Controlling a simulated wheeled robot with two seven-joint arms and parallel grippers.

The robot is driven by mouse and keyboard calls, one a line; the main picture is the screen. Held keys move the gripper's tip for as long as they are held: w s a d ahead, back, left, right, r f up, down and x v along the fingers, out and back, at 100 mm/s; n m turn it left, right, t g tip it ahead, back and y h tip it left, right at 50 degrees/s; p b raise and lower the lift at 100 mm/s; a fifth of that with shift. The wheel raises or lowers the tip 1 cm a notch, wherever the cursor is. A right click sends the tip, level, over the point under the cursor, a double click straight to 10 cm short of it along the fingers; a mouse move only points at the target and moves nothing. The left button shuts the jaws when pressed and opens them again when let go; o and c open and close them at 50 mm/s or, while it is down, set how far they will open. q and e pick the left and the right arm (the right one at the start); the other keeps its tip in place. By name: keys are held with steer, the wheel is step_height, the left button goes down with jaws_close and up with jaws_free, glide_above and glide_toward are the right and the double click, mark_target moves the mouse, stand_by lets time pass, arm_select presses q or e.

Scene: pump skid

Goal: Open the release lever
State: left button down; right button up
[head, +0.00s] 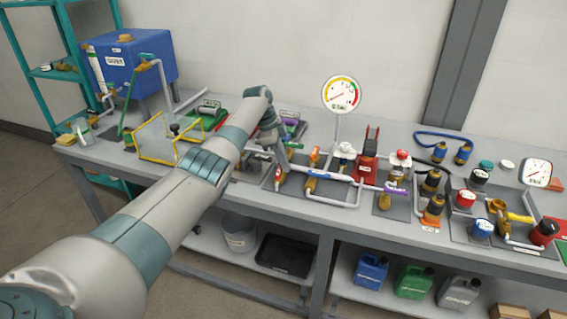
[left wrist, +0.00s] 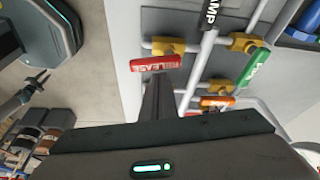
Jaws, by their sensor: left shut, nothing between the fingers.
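The red release lever (left wrist: 155,63) shows in the left wrist view, its label partly readable, next to a brass valve body (left wrist: 168,46) on a white pipe. My left gripper (left wrist: 157,98) is shut and empty, its fingers just beside the red handle. I cannot tell whether they touch it. In the head view my left gripper (head: 284,160) points down over the pipework, with a bit of the red lever (head: 278,177) showing by its tips. What looks like my right gripper (left wrist: 38,82) is small and dark at the left of the wrist view.
An orange lever (left wrist: 217,101), a green lever (left wrist: 254,67) and a black lever labelled AMP (left wrist: 211,14) stand close by. A round gauge (head: 341,94) rises behind the pipework. Red and black knobs crowd the right of the bench. The bench's front strip (head: 235,195) is clear.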

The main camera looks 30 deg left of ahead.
arm_select(q)
step_height(320, 180, up, 10)
steer(key=b, duration=0.1)
steer(key=shift+d+f+b, duration=0.15)
steer(key=shift+f+b, duration=0.05)
steer(key=shift+b, duration=0.2)
steer(key=shift+f, duration=0.1)
stand_by(0.6)
